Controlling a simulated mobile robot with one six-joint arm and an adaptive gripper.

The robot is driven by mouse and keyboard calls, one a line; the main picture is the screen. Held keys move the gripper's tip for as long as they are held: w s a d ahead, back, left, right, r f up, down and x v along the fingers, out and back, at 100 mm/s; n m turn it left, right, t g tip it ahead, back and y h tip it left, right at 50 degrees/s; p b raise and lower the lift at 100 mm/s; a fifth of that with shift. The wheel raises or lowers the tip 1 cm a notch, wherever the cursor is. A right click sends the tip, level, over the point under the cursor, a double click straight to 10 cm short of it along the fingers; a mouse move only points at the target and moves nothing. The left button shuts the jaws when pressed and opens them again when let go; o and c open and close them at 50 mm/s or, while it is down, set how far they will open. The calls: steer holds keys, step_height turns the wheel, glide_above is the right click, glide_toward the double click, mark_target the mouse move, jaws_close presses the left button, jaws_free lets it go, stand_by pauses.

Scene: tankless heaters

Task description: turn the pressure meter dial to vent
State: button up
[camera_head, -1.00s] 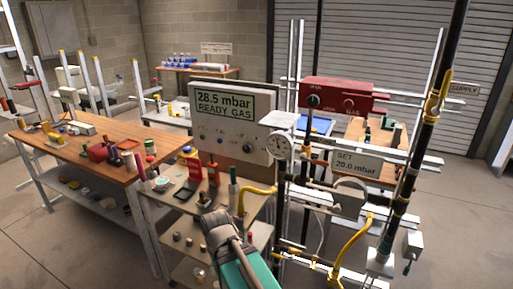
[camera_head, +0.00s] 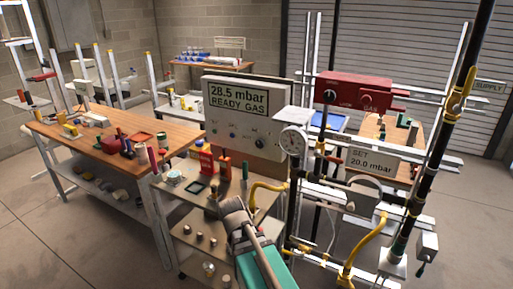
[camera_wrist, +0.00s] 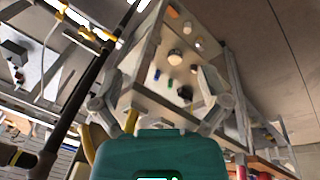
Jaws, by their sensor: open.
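The pressure meter (camera_head: 248,105) is a white panel in the head view, showing "28.5 mbar READY GAS". Its dark dial (camera_head: 260,144) is at the panel's lower right; small lettering around it is too blurred to read. Smaller knobs sit to its left. My gripper (camera_head: 232,207) is below the panel and nearer the camera, apart from the dial, above the small shelf cart. In the wrist view my gripper (camera_wrist: 158,92) has its fingers spread with nothing held between them. The dial cannot be made out in the wrist view.
A round gauge (camera_head: 293,141), yellow hoses and black pipes stand right of the panel. Red bottles (camera_head: 206,163) stand on the cart (camera_head: 183,201) below the panel. A wooden workbench (camera_head: 88,138) is at left. Open floor lies front left.

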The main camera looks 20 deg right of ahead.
steer(key=w+d+r+m+t+h, duration=0.1)
steer(key=w+d+m+t+h, duration=0.2)
steer(key=w+d, duration=0.4)
steer(key=m+t+h+b, duration=0.4)
steer(key=t+h, duration=0.3)
steer(key=h, duration=0.2)
glide_toward(259, 144)
steer(key=v, duration=0.4)
steer(key=shift+s+f, duration=0.15)
steer(key=shift+f, duration=0.05)
steer(key=x, duration=1.3)
steer(key=shift+w+d+r, duration=0.15)
steer(key=shift+w+d, duration=0.1)
steer(key=shift+w, duration=0.1)
